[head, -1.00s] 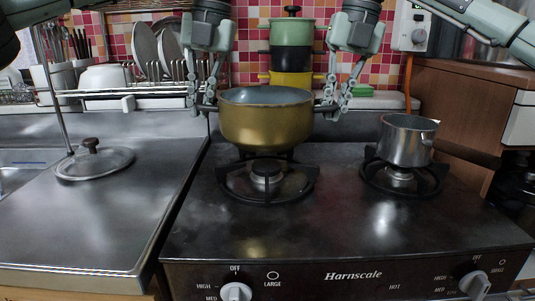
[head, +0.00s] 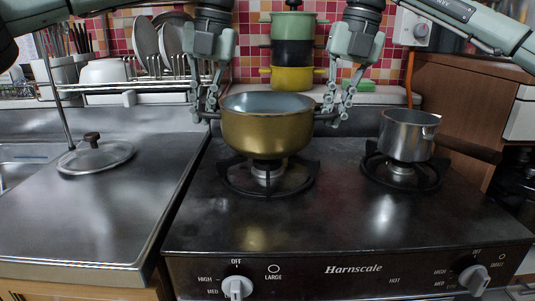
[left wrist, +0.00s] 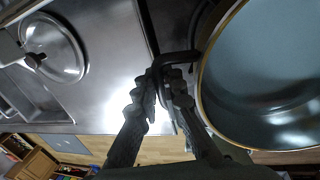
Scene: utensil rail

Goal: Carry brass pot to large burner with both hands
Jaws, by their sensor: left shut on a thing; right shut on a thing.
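The brass pot (head: 267,132) is upright over the large burner (head: 267,178), the left one on the stove. The pot hides part of the burner, and I cannot tell whether its base touches the grate. My left gripper (head: 210,112) is shut on the pot's left side handle; in the left wrist view the fingers (left wrist: 165,78) close around that handle, beside the pot's rim (left wrist: 203,75). My right gripper (head: 332,112) is shut on the right side handle.
A small saucepan (head: 406,137) with a dark handle stands on the right burner (head: 401,174). A glass lid (head: 96,156) lies on the steel counter at left. Stacked pots (head: 292,53) and a dish rack (head: 150,87) are behind. The stove front is clear.

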